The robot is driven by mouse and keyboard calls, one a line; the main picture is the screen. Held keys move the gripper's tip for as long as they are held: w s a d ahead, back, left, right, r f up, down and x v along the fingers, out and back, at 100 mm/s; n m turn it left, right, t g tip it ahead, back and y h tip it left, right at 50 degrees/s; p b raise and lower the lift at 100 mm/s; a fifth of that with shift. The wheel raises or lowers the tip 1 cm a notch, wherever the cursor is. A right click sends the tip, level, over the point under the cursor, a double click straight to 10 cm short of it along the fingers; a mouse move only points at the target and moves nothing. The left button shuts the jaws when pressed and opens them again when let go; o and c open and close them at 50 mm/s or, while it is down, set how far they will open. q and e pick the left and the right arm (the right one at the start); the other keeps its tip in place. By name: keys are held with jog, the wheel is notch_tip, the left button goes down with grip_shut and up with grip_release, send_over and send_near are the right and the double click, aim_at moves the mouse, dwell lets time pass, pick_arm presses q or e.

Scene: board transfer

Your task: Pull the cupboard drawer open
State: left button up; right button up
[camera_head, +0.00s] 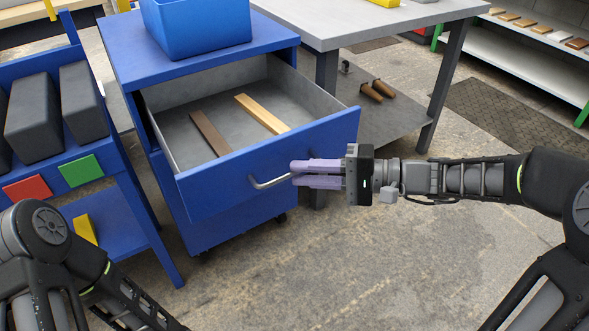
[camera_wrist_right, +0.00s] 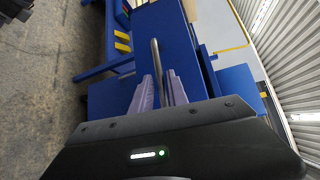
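The blue cupboard (camera_head: 190,45) stands left of centre in the head view. Its upper drawer is pulled well out, showing a grey inside and a blue front (camera_head: 225,190). A metal bar handle (camera_head: 268,183) is on the front. My right gripper (camera_head: 296,174) comes from the right with its purple fingers at the handle's right end. In the right wrist view the handle bar (camera_wrist_right: 156,62) runs between the two fingers, which are closed around it. My left arm shows at the lower left of the head view, but its gripper is out of frame.
A brown board (camera_head: 210,133) and a light wooden board (camera_head: 262,114) lie in the drawer. A blue bin (camera_head: 197,25) stands on the cupboard. A blue rack (camera_head: 130,185) is close on the left, a grey table (camera_head: 345,25) behind right. The floor in front is clear.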

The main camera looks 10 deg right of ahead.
pick_arm(q)
jog(key=shift+s+r+p, duration=0.15)
jog(key=shift+r+p, duration=0.3)
jog(key=shift+r, duration=0.2)
pick_arm(e)
jog(key=v, duration=0.5)
jog(key=shift+d, duration=0.1)
